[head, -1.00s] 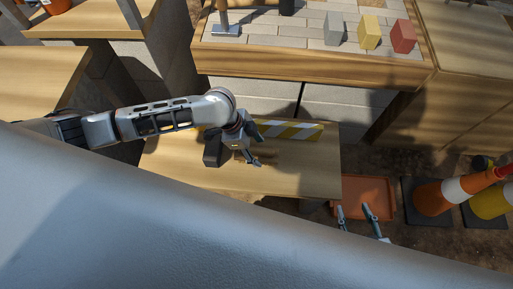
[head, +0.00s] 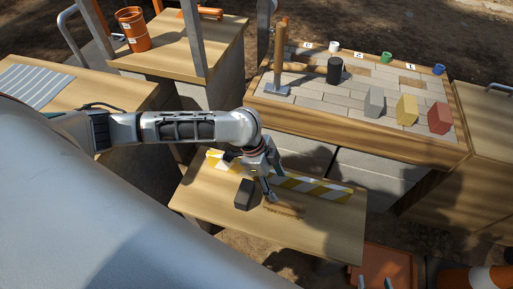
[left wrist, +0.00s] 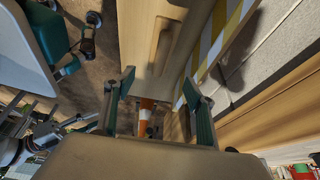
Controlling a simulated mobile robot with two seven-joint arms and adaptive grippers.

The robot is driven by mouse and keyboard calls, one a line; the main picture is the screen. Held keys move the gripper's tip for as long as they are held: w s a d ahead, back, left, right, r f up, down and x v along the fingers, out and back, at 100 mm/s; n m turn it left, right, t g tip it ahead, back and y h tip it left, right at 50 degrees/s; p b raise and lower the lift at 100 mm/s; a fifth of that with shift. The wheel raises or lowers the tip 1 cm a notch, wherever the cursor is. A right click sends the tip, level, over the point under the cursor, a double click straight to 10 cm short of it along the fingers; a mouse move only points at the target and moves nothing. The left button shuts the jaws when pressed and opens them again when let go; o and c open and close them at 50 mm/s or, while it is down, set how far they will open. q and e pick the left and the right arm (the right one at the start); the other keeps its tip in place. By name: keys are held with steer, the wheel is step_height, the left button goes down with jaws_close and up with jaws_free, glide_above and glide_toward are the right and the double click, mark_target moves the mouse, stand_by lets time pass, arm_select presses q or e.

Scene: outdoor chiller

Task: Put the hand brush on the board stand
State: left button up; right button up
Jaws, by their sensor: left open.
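A slim wooden piece (head: 285,210), which looks like the hand brush, lies on a low wooden-topped stand (head: 325,238). Its bristles cannot be made out. In the left wrist view a long wooden bar (left wrist: 182,40) lies on the board ahead of the fingers. My left gripper (head: 270,188) points down over the stand, close to the wooden piece. It is open and empty, with its fingers apart in the left wrist view (left wrist: 158,85). My right gripper (head: 374,284) shows only its separated fingertips at the bottom edge. I cannot tell which stand is the board stand.
A yellow-and-white striped strip (head: 310,187) runs along the stand's back edge. An orange bucket (head: 133,30) stands back left. An orange tray (head: 388,262) lies low right.

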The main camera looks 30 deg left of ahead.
arm_select(q)
steer(key=s+d+f+n+t+h, duration=0.1)
steer(key=s+d+n+t+h, duration=0.3)
steer(key=d, duration=0.6)
steer(key=s+a+f+n+t+y, duration=0.2)
steer(key=s+a+n+y, duration=0.1)
steer(key=a, duration=0.5)
steer(key=s+a+f+n+t+y, duration=0.1)
steer(key=s+a+n+t+y, duration=0.2)
steer(key=s+a, duration=0.3)
steer(key=shift+a+f+n+t, duration=0.3)
steer(key=shift+a+f+n, duration=0.1)
steer(key=shift+a, duration=0.7)
